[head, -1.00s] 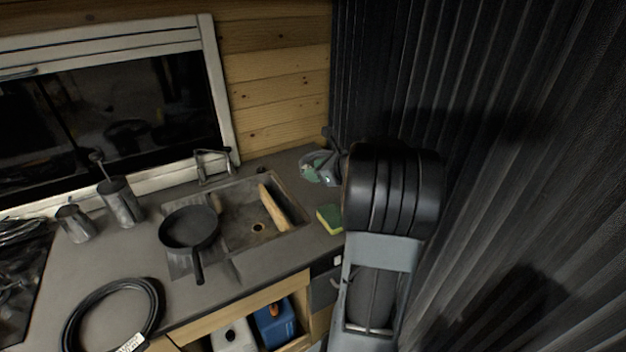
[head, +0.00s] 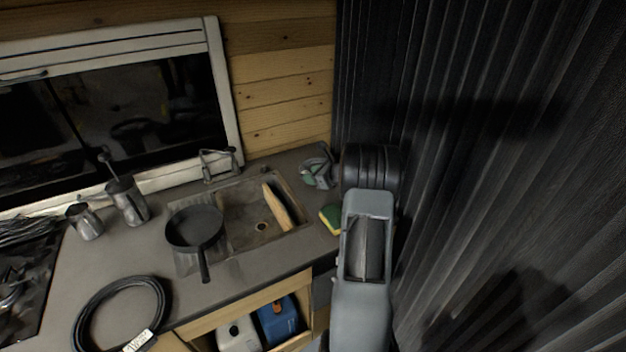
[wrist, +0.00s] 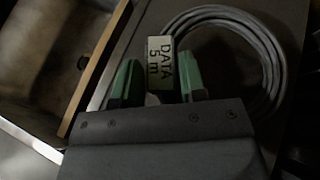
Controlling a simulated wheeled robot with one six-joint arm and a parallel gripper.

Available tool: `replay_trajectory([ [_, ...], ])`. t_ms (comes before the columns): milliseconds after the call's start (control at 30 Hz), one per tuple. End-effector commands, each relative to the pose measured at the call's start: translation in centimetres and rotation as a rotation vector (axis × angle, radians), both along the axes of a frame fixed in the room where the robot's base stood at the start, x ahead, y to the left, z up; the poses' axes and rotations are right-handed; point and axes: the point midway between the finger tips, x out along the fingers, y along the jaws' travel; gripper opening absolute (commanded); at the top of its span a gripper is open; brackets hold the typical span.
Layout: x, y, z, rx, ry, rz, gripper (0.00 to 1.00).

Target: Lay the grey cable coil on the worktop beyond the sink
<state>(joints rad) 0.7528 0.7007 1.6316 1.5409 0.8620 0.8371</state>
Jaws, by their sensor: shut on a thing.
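The grey cable coil (wrist: 262,62), with a white tag reading "DATA 5 m" (wrist: 160,62), shows in the wrist view. My gripper (wrist: 157,88) is shut on it at the tag, one green finger on each side. In the head view the coil (head: 326,158) is small and partly hidden by my arm, at the right end of the worktop (head: 297,160). It is beyond the sink (head: 240,235), close to the dark curtain. I cannot tell whether the coil touches the worktop.
A black cable coil (head: 80,318) lies front left. The dark curtain (head: 480,150) closes off the right.

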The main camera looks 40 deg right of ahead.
Motion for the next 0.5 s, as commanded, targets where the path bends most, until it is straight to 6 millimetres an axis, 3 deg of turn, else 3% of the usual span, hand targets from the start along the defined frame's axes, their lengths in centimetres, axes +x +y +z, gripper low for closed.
replay_trajectory([
  [133,0.0,0.0,-1.7,0.000,-0.001,-0.002,0.00],
  [467,0.0,0.0,-1.9,-0.001,-0.003,-0.002,0.00],
  [500,-0.1,0.0,-2.0,0.000,-0.001,-0.002,0.42],
])
